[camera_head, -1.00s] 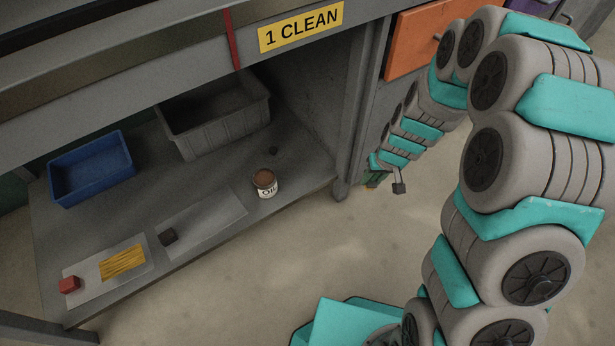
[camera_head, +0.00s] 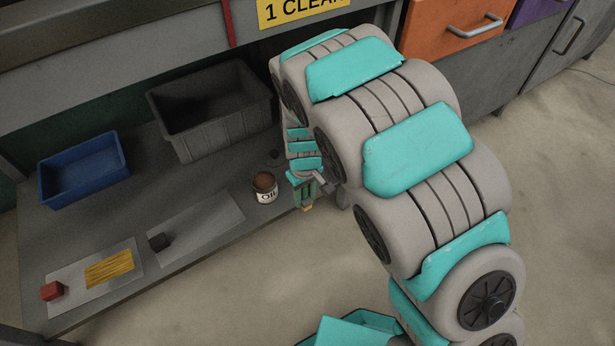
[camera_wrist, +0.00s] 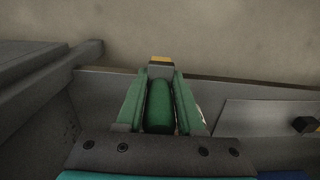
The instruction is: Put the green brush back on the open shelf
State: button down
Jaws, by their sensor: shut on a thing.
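My gripper (camera_head: 306,194) is at the right end of the open shelf (camera_head: 150,208), by its front edge and right of the oil can. In the wrist view my gripper (camera_wrist: 160,88) is shut on the green brush (camera_wrist: 160,108), whose rounded green body lies between the two green fingers. The brush's grey and yellow end (camera_wrist: 160,62) sticks out past the fingertips. In the head view the brush shows only as a small green and yellow bit (camera_head: 308,207), partly hidden by my arm. The shelf (camera_wrist: 95,92) lies below the gripper in the wrist view.
On the shelf stand an oil can (camera_head: 265,188), a grey bin (camera_head: 210,128) and a blue bin (camera_head: 84,170). A pale mat (camera_head: 210,222) has a dark block (camera_head: 160,241); another (camera_head: 72,293) has a red cube (camera_head: 52,291) and yellow bundle (camera_head: 109,269). The bench top overhangs.

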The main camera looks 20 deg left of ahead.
jog(key=w, duration=0.3)
jog(key=w+a, duration=0.1)
jog(key=w, duration=0.3)
jog(key=w+a+f, duration=0.1)
jog(key=w, duration=0.2)
jog(key=shift+w+a+b, duration=0.1)
jog(key=shift+w+b, duration=0.05)
jog(key=shift+b, duration=0.2)
jog(key=shift+f+b, duration=0.3)
jog(key=shift+f, duration=1.45)
jog(key=c, duration=0.5)
grip_release()
jog(key=shift+f, duration=0.1)
jog(key=shift+r+p, duration=0.45)
jog(key=shift+r, duration=3.4)
